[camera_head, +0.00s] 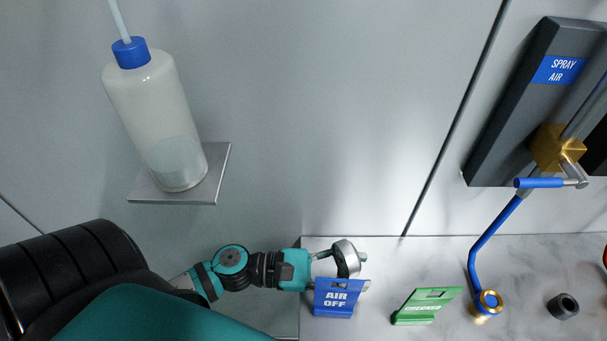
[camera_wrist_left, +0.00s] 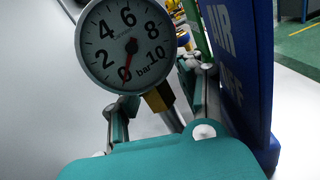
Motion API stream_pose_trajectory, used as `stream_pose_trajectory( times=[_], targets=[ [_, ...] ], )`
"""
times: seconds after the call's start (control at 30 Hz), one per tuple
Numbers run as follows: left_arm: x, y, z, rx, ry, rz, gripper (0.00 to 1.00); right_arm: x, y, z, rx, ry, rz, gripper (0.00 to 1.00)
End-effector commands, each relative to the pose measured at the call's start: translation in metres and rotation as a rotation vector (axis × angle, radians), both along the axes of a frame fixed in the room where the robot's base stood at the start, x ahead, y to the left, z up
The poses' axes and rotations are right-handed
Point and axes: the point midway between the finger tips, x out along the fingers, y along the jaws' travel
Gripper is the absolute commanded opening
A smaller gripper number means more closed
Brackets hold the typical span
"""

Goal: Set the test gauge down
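The test gauge (camera_head: 347,258) is a round silver-cased dial at the tip of my left gripper (camera_head: 338,265), over the pale marble-look counter. In the left wrist view the gauge's white face (camera_wrist_left: 127,45) reads in bar, with its red needle near 0. Whether the gauge touches the counter is hidden. My right gripper is not in view.
The blue AIR OFF sign (camera_head: 336,298) stands very close beside the left gripper. A green CHECKED sign (camera_head: 426,305), a blue hose with a brass end (camera_head: 487,303) and a black ring (camera_head: 563,306) are further right. A wash bottle (camera_head: 157,120) sits on a wall shelf (camera_head: 215,170).

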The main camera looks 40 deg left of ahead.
Motion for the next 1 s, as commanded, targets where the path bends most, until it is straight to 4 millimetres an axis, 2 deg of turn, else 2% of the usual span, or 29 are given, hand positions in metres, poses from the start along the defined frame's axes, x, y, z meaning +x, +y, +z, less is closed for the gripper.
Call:
stream_pose_trajectory(
  times=[0.1,0.3,0.6,0.8,1.0],
  targets=[
    [-0.01,0.015,-0.007,0.001,0.003,0.0,0.36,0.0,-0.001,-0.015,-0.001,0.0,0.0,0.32],
    [-0.033,0.049,-0.008,0.003,0.003,0.002,0.36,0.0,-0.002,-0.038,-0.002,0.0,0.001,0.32],
    [-0.058,0.089,-0.005,0.001,0.002,0.002,0.36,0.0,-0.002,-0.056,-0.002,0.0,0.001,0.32],
    [-0.065,0.1,-0.002,0.0,0.0,0.001,0.36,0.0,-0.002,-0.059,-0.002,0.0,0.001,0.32],
    [-0.065,0.101,-0.001,0.0,0.0,0.0,0.36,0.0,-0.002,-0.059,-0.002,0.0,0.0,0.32]
  ],
)
